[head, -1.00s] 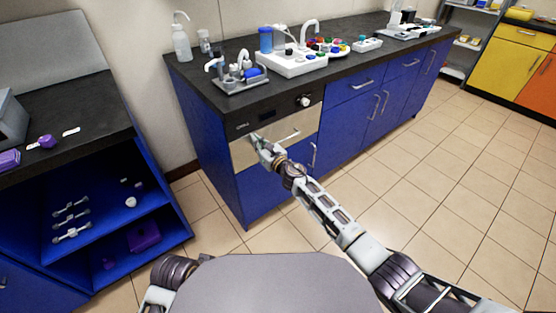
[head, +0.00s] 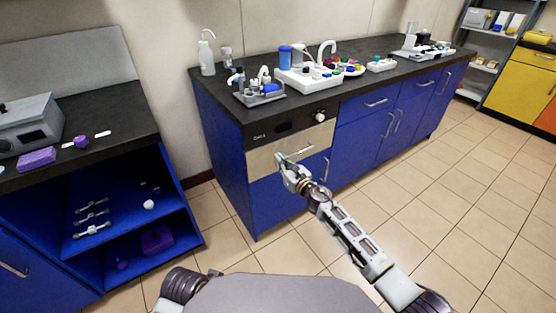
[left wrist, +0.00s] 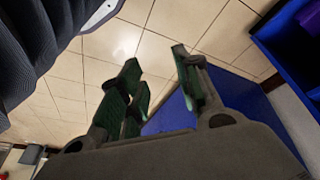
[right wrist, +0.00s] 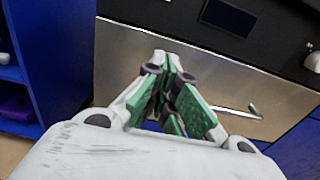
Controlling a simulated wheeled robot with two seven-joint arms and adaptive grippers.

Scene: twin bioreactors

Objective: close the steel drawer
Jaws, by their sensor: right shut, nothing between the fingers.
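The steel drawer (head: 262,163) is the brushed-metal front under the black control strip of the far blue bench. Its front looks flush with the cabinet, with no clear gap showing. Its bar handle (head: 301,150) is on the front, and the drawer also fills the right wrist view (right wrist: 118,62). My right gripper (head: 281,159) is shut and empty, in front of the drawer's left half, left of the handle. Its green-padded fingertips (right wrist: 168,60) meet before the steel; I cannot tell whether they touch it. My left gripper (left wrist: 156,66) is open and empty above the tiled floor.
A black worktop (head: 225,98) above the drawer carries a wash bottle (head: 207,55), a grey tray (head: 258,97) and a white rack (head: 308,82). A blue open-shelf bench (head: 128,220) stands at the left. Tiled floor (head: 440,190) is clear on the right.

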